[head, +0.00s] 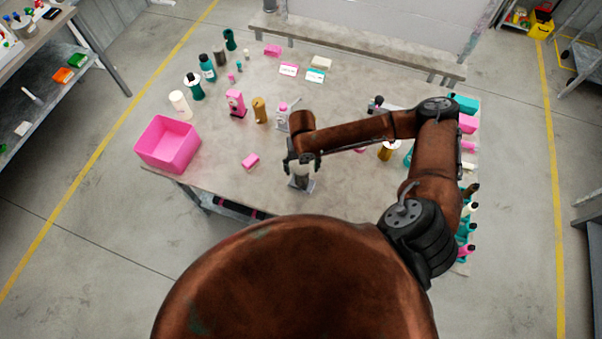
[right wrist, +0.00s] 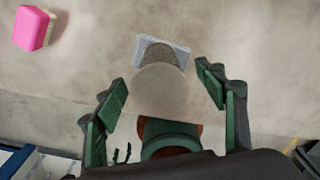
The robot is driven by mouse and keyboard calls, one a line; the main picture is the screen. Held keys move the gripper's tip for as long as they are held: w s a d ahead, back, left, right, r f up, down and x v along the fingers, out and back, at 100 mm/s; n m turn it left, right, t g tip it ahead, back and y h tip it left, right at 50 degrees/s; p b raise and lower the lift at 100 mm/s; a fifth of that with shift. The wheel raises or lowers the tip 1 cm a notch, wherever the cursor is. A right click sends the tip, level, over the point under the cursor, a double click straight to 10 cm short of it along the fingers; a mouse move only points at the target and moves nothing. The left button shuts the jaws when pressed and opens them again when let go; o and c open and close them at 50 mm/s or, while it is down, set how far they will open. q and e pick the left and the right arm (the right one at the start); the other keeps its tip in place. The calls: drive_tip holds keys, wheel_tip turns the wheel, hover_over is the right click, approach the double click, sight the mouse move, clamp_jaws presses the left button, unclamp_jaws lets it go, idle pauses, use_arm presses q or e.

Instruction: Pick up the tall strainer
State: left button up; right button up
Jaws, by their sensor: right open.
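The tall strainer (head: 302,182) appears to be the grey upright piece on a small plate near the table's front edge, under my right gripper (head: 302,163) in the head view. In the right wrist view the strainer (right wrist: 161,88) shows a pale round top, with a darker mesh-like part and a grey base plate beyond it. My right gripper (right wrist: 162,84) is open, with one green-padded finger on each side of the strainer and visible gaps between. Its lower part is mostly hidden. My left gripper is not in view.
A pink bin (head: 168,145) stands at the table's left corner. A pink block (head: 250,162) lies left of the strainer. Bottles, a pink pump (head: 236,103) and a gold cylinder (head: 259,110) stand farther back. My right arm covers part of the crowded right side.

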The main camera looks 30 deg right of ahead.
drive_tip(key=shift+s+a+f, duration=0.1)
drive_tip(key=shift+f, duration=1.55)
drive_tip(key=c, duration=1.3)
